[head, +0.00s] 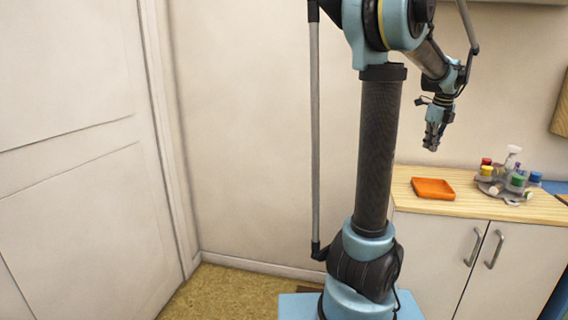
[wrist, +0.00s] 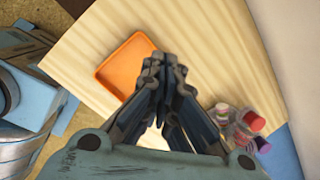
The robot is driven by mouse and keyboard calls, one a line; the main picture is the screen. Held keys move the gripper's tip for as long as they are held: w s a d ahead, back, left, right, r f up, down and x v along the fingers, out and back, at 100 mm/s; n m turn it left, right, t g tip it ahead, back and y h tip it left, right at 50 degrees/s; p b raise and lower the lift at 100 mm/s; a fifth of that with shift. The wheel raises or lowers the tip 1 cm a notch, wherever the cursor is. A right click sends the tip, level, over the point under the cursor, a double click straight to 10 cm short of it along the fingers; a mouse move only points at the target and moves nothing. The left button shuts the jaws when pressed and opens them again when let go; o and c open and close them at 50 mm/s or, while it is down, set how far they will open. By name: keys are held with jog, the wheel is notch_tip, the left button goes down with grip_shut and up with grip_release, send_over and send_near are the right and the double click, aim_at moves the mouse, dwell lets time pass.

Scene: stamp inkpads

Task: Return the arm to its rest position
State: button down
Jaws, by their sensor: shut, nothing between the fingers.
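My gripper (head: 432,138) hangs from my arm above the wooden counter, fingers pointing down, in the head view. In the wrist view my gripper (wrist: 162,68) shows its two fingers meeting at the tips, with nothing between them. The fingers are apart from everything on the counter. My arm is raised and bent over toward the right in the head view.
An orange tray (head: 432,188) lies on the counter (head: 470,207); the tray also shows in the wrist view (wrist: 122,62). A grey holder with several coloured bottles (head: 517,182) stands right of it. White cabinet doors (head: 440,255) are below. Walls stand behind and left.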

jog(key=s+a+f+n, duration=0.25)
jog(key=a+n, duration=0.25)
jog(key=a, duration=0.3)
jog(key=s+a+f+n, duration=0.2)
jog(key=s+a+n, duration=0.1)
jog(key=a+n, duration=0.3)
jog(key=s+a+f+n, duration=0.2)
jog(key=s+a+n, duration=0.15)
jog(key=a, duration=0.55)
jog(key=s+a+f+n, duration=1.2)
jog(key=s+f+n, duration=0.2)
jog(key=n, duration=0.3)
jog(key=shift+s+a+f, duration=0.2)
jog(key=shift+s, duration=0.05)
jog(key=shift+d, duration=0.15)
